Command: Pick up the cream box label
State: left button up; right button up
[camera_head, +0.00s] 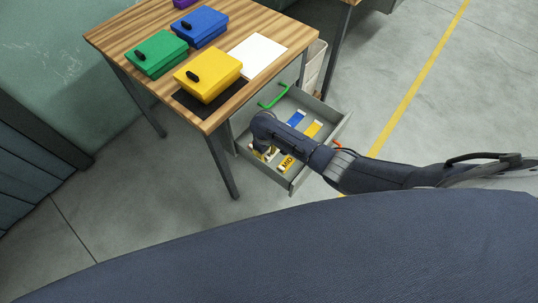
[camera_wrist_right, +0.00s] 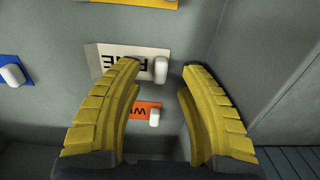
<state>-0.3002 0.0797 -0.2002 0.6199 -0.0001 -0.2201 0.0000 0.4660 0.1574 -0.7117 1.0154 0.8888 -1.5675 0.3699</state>
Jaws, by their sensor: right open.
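The cream box label (camera_wrist_right: 110,62) lies in the open drawer in the right wrist view, with dark upside-down lettering and a white knob (camera_wrist_right: 161,70) at its right end. My right gripper (camera_wrist_right: 160,67) is open, its yellow fingers reaching down on either side of the knob. The left finger covers part of the label. My left gripper is not in view.
An orange label (camera_wrist_right: 143,106) with a white knob lies close by, partly behind the left finger. The wooden table (camera_head: 130,32) holds several coloured boxes and a white sheet (camera_head: 257,54).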

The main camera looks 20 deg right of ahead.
jog(key=shift+f, duration=0.4)
jog(key=shift+c, duration=0.5)
jog(key=c, duration=0.7)
